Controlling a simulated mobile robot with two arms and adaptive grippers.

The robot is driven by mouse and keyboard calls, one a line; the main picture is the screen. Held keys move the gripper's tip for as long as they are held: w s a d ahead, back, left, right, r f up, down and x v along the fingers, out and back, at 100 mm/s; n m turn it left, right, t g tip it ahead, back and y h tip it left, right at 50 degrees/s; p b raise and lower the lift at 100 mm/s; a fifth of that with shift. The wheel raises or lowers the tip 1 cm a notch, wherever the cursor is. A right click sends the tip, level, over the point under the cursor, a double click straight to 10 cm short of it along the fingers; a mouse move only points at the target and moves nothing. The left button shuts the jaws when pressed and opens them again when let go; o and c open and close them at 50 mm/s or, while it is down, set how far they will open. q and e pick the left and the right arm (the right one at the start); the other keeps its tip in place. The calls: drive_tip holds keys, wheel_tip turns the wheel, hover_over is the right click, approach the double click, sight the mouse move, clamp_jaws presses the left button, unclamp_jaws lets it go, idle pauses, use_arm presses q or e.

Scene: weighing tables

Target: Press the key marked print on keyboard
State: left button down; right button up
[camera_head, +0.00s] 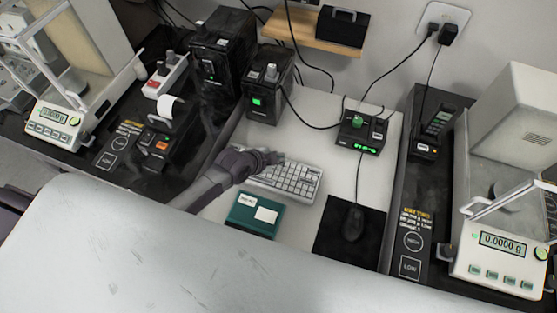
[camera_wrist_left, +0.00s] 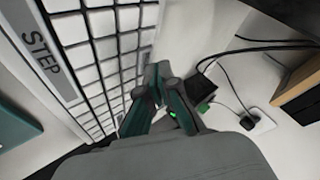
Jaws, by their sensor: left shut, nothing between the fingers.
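The white keyboard (camera_head: 296,183) lies on the light table in the middle of the head view. My left gripper (camera_head: 268,158) is shut and empty, over the keyboard's far left part, hiding some keys. In the left wrist view its fingertips (camera_wrist_left: 160,82) are together by the keyboard's edge; I cannot tell whether they touch a key. My right gripper is not in view.
A green box (camera_head: 242,222) with a white label lies just in front of the keyboard. A mouse (camera_head: 353,222) sits on a black mat to the right. A small device with a green display (camera_head: 360,135) stands behind. Balances (camera_head: 503,258) stand at both sides.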

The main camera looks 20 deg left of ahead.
use_arm(q)
drive_tip(key=shift+f, duration=0.4)
idle(0.6)
drive_tip(key=shift+r+p, duration=0.6)
drive_tip(key=shift+r, duration=0.2)
wheel_tip(320, 180, up, 5)
drive_tip(key=p, duration=0.5)
drive_tip(key=shift+s, duration=0.1)
idle(0.6)
